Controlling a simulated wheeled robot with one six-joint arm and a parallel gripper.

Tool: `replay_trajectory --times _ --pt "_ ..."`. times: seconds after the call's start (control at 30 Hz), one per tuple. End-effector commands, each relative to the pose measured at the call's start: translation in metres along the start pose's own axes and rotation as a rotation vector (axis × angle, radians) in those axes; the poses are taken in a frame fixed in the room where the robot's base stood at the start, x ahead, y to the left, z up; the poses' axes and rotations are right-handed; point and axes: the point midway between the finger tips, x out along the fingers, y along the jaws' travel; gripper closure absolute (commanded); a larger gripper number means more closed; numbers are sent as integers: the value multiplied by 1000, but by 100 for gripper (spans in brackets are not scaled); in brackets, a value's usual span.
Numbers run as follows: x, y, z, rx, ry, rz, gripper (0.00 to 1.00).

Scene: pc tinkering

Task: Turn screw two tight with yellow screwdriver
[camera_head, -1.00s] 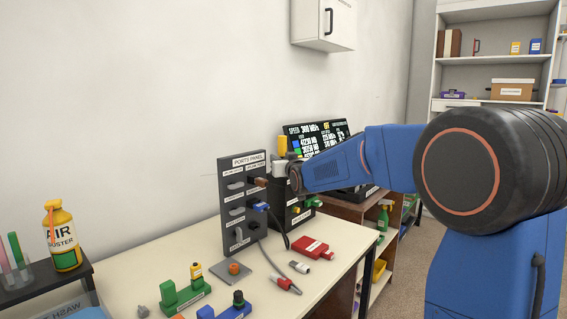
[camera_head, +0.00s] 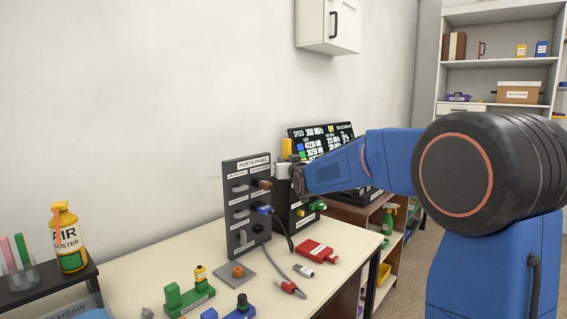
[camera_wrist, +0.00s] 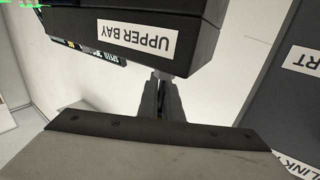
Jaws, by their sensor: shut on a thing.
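My gripper (camera_head: 283,171) is at the back of the table, just right of the top of the ports panel (camera_head: 248,190). A yellow handle, which looks like the yellow screwdriver (camera_head: 286,147), stands upright above the jaws. The wrist view shows the narrow, nearly closed fingers (camera_wrist: 165,97) beside a dark box labelled UPPER BAY (camera_wrist: 138,38). The screwdriver's tip and the fingers' contact with it are hidden. I cannot make out screw two in either view.
A lit display (camera_head: 325,140) stands behind my arm. The table holds a red box (camera_head: 315,250), a cable, a green block (camera_head: 188,298) with a small yellow piece, and a blue block.

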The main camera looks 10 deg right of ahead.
Motion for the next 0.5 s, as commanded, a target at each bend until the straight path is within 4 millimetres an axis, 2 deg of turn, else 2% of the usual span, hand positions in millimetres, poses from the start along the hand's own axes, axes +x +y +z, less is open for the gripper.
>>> replay_trajectory --times 0.5 --pt "0 0 -10 0 1 0 100"
